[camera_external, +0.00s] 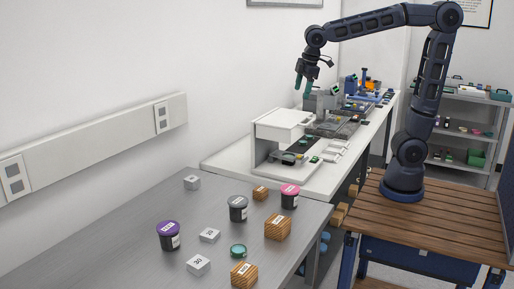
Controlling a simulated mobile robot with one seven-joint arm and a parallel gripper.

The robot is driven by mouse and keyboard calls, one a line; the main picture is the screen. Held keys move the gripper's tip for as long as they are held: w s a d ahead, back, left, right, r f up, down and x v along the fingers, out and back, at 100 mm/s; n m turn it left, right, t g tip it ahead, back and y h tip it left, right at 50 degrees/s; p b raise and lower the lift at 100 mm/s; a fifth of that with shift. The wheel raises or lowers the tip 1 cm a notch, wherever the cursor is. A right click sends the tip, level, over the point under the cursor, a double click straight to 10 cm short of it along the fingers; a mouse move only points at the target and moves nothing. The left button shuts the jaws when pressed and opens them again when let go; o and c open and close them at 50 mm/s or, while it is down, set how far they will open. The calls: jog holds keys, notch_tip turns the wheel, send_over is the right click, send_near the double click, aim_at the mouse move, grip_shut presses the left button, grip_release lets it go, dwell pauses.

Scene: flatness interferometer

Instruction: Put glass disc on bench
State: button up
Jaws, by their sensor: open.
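My gripper (304,86) hangs open and empty, pointing down, above the white bench (222,160) and behind the white interferometer housing (283,122). A small round dark disc (288,157) lies in the open lower front of the housing; it is too small to tell whether it is the glass disc. A round teal-rimmed piece (238,250) lies on the grey table (110,235) in front. I cannot tell which of the two is the glass disc. My gripper is well apart from both.
The grey table also bears a purple-lidded jar (168,236), a grey-lidded jar (238,209), a pink-lidded jar (289,197), several wooden blocks (277,227) and pale blocks (198,265). Instruments (335,122) crowd the white bench behind the housing. The grey table's left part is clear.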

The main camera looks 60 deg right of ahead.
jog(key=w+a+f+n, duration=0.1)
jog(key=w+a+n, duration=0.2)
jog(key=a, duration=0.5)
jog(key=w+a+f+n, duration=0.2)
jog(key=w+a, duration=0.1)
jog(key=a, duration=0.5)
jog(key=n+h, duration=0.2)
jog(key=n, duration=1)
send_over(238, 249)
jog(key=s+a, duration=0.2)
jog(key=a, duration=0.1)
notch_tip(238, 249, down, 22)
jog(key=shift+s+d+x, duration=0.1)
jog(key=shift+s+x, duration=0.05)
jog(key=shift+x, duration=1.6)
jog(key=shift+s+d+x, duration=0.1)
jog(key=shift+s+x, duration=0.05)
jog(key=shift+x, duration=1.6)
jog(key=shift+s+d+x, duration=0.1)
jog(key=shift+s+x, duration=0.05)
jog(key=shift+x, duration=1.65)
jog(key=c, duration=1.2)
jog(key=shift+o, duration=0.2)
jog(key=shift+r, duration=0.1)
